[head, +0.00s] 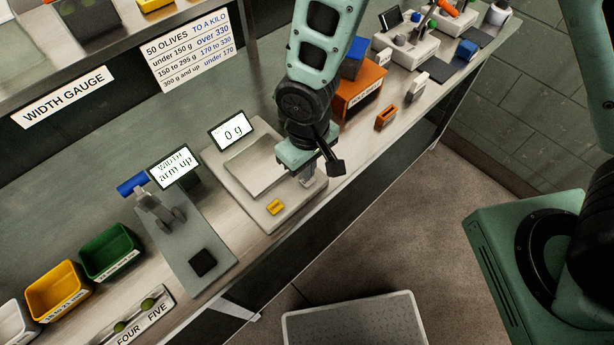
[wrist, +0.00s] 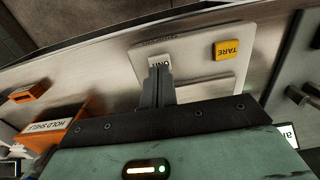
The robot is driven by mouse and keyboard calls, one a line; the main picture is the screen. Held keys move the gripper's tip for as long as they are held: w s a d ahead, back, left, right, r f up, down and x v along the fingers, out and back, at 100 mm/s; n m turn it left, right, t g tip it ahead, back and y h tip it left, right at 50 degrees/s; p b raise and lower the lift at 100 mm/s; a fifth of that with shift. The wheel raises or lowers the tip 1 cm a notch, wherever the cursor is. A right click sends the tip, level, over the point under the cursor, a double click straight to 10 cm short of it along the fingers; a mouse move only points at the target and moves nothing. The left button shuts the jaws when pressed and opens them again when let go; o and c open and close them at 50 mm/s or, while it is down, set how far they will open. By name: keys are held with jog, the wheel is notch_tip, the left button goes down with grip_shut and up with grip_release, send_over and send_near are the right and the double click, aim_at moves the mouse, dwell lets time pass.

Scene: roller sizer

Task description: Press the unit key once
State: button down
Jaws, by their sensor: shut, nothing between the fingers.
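The bench scale (head: 246,195) has a pale plate, and its display (head: 233,131) reads 0 g. Its yellow TARE key (head: 275,207) also shows in the wrist view (wrist: 228,50). The unit key (wrist: 160,61) is a whitish key with dark lettering, partly covered by my fingers. My gripper (wrist: 157,72) is shut and empty. Its fingertips overlap the unit key's near edge in the wrist view; I cannot tell whether they touch it. In the head view my gripper (head: 310,176) is over the scale's right end.
A width gauge (head: 205,257) stands left of the scale, its screen (head: 174,167) reading "arm up". Green (head: 110,250) and yellow (head: 57,289) bins are farther left. An orange HOLD SHELF box (head: 358,92) and a small orange block (head: 386,117) are to the right.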

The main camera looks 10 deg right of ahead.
jog(key=shift+r, duration=0.1)
jog(key=shift+r+p, duration=1.9)
jog(key=shift+r, duration=0.5)
jog(key=shift+r, duration=0.1)
jog(key=s+d+r+n+b, duration=0.1)
jog(key=s+d+r+b, duration=0.6)
jog(key=s+r, duration=0.4)
jog(key=shift+d+r+y, duration=0.3)
jog(key=shift+d+r, duration=0.2)
jog(key=shift+d, duration=0.05)
jog(key=shift+s, duration=0.1)
